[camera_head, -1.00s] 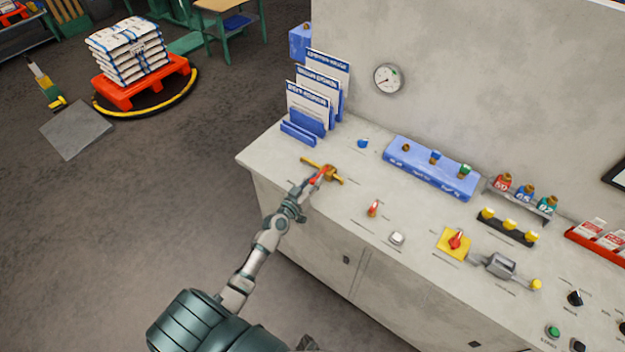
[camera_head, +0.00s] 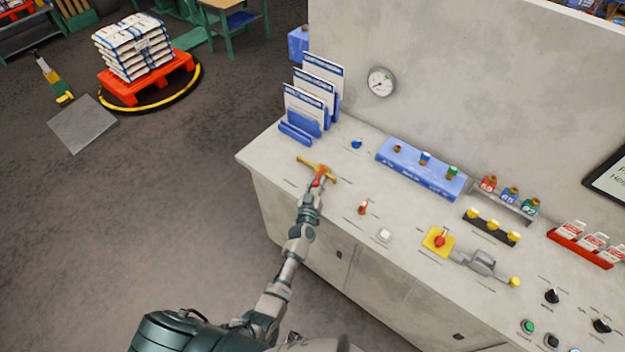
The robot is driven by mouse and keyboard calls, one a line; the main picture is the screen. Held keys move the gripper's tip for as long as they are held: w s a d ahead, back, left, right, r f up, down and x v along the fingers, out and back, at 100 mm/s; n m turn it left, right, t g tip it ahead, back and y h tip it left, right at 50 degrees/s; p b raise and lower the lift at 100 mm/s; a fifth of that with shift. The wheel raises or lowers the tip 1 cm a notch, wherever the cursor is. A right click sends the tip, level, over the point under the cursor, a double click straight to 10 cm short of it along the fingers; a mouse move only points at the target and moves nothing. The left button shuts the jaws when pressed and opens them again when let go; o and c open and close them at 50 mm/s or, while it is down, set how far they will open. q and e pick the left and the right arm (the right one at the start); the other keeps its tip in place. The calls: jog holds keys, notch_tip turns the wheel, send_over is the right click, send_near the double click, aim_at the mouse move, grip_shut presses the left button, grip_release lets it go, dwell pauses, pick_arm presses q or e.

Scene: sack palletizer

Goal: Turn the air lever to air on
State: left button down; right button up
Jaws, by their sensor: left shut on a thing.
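The air lever (camera_head: 319,177) is a small red handle on a brass valve with a brass pipe (camera_head: 304,161), at the left end of the grey console top. My left gripper (camera_head: 316,186) reaches in from below and is shut on the red lever. The fingers cover part of the handle, which points toward the console's front edge, roughly across the pipe. A round gauge (camera_head: 381,82) with a white face hangs on the wall behind; its needle is too small to read. My right gripper is not in view.
Blue document holders (camera_head: 302,122) stand behind the valve. To the right are a small red-tipped switch (camera_head: 363,207), a white button (camera_head: 384,235), a yellow plate with a red knob (camera_head: 438,240) and a blue rack (camera_head: 420,170). The console top around the valve is mostly clear.

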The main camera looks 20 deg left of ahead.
pick_arm(q)
jog(key=c, duration=1.2)
grip_release()
jog(key=s, duration=1.2)
jog(key=shift+d, duration=0.4)
